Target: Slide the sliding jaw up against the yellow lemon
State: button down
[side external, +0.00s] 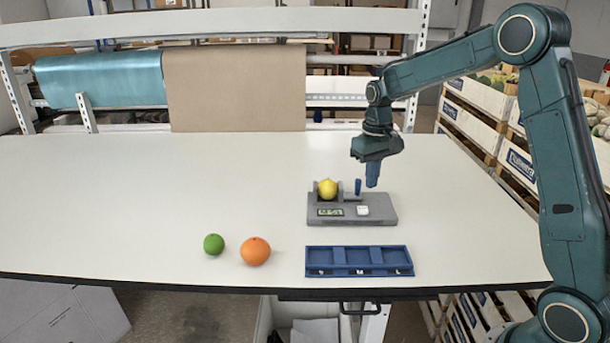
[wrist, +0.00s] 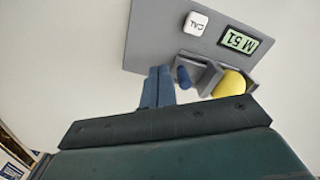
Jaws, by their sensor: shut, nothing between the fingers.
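The yellow lemon (side external: 327,188) sits on the grey measuring device (side external: 384,214), toward its left end. It also shows in the wrist view (wrist: 229,84). The sliding jaw (side external: 341,192), with a blue upright handle (side external: 358,187), stands to the right of the lemon. In the wrist view the jaw is close beside the lemon; I cannot tell whether they touch. My gripper (side external: 372,182) points down just right of the blue handle. Its blue fingers (wrist: 157,88) are shut and empty. In the wrist view a small space shows between fingers and handle.
The device has a display reading "M 51" (side external: 330,212) and a white CAL button (side external: 362,211). A blue three-compartment tray (side external: 360,250), an orange (side external: 255,251) and a green lime (side external: 214,244) are at the front. The left of the white table is clear.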

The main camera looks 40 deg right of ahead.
jog(key=shift+r, duration=2.25)
jog(key=s+a+r+n+t, duration=0.1)
jog(key=s+a+r, duration=0.3)
jog(key=s, duration=0.2)
jog(key=s+a+r+n+t, duration=0.1)
jog(key=s+a+r+t, duration=0.1)
jog(key=s+a+r, duration=0.4)
jog(key=s+a+f+t, duration=0.1)
jog(key=s+f, duration=0.1)
jog(key=s, duration=0.5)
jog(key=s+a+f+n+t, duration=0.1)
jog(key=s+a+f, duration=0.1)
jog(key=s, duration=0.5)
jog(key=shift+s+a+f+t, duration=0.15)
jog(key=shift+s+a+t, duration=0.05)
jog(key=shift+a+t, duration=0.1)
jog(key=c, duration=2.2)
grip_release()
